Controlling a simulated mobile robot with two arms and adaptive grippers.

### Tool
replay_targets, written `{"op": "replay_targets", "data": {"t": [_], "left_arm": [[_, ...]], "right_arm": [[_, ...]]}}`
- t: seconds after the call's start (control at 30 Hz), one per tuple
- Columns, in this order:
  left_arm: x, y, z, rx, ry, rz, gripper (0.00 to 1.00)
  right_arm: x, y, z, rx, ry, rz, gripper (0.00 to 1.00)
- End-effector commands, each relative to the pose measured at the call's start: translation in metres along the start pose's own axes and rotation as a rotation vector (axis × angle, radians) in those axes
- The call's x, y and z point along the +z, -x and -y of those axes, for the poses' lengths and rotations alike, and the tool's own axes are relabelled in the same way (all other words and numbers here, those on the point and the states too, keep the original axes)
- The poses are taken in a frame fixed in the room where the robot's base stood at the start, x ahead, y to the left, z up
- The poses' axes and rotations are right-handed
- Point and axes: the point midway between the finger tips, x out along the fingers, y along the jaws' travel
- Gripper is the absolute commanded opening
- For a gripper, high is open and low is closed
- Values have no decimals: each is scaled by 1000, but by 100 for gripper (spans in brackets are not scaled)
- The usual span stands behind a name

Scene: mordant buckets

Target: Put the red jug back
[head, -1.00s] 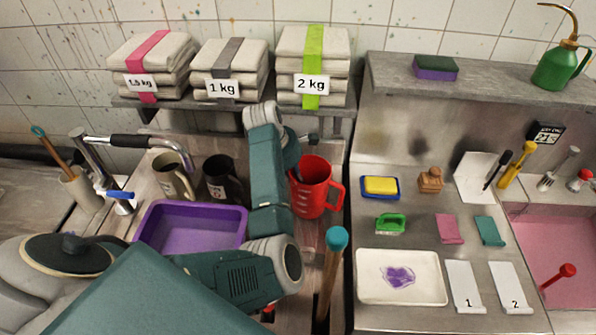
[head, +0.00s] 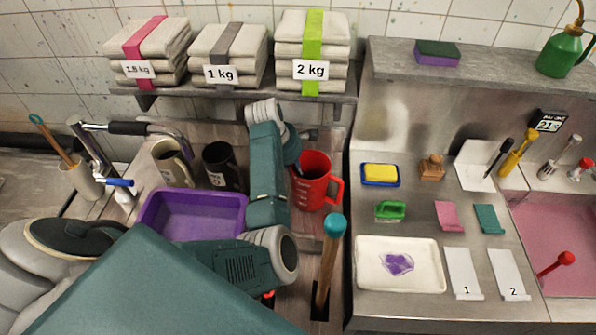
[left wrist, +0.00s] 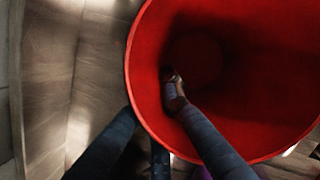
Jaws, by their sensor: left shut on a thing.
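The red jug (head: 315,184) is upright in the head view, right of the black mug, with its handle to the right. My left gripper (head: 296,166) is at the jug's left rim. In the left wrist view I look down into the open red jug (left wrist: 230,60). My left gripper (left wrist: 150,105) is shut on its wall, with one finger inside and the others outside. The jug looks empty where I can see in. Its base is not clear enough to tell whether it touches the surface. My right gripper is not in view.
A black mug (head: 221,167), a cream mug (head: 172,163) and a purple tub (head: 192,212) stand left of the jug. A blue-topped wooden stick (head: 329,262) stands in front. A shelf (head: 180,97) with folded cloth stacks hangs behind. The steel counter (head: 405,217) at right holds several small items.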

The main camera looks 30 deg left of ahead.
Motion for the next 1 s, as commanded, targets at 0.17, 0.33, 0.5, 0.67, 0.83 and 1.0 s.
{"op": "replay_targets", "data": {"t": [0.17, 0.33, 0.5, 0.67, 0.83, 1.0], "left_arm": [[-1, -4, 0, 0, 0, 0, 0], [-2, -7, 0, 0, 0, 1, 0], [-3, -8, 0, 0, 0, 1, 20], [-3, -8, 0, 0, 0, 0, 28], [-3, -8, 0, 0, 0, 0, 28], [-2, 6, -1, 2, 0, 3, 28]], "right_arm": [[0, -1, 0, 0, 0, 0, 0], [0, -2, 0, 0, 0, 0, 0], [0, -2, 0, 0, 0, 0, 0], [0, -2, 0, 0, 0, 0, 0], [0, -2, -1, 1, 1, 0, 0], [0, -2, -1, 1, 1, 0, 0]]}}
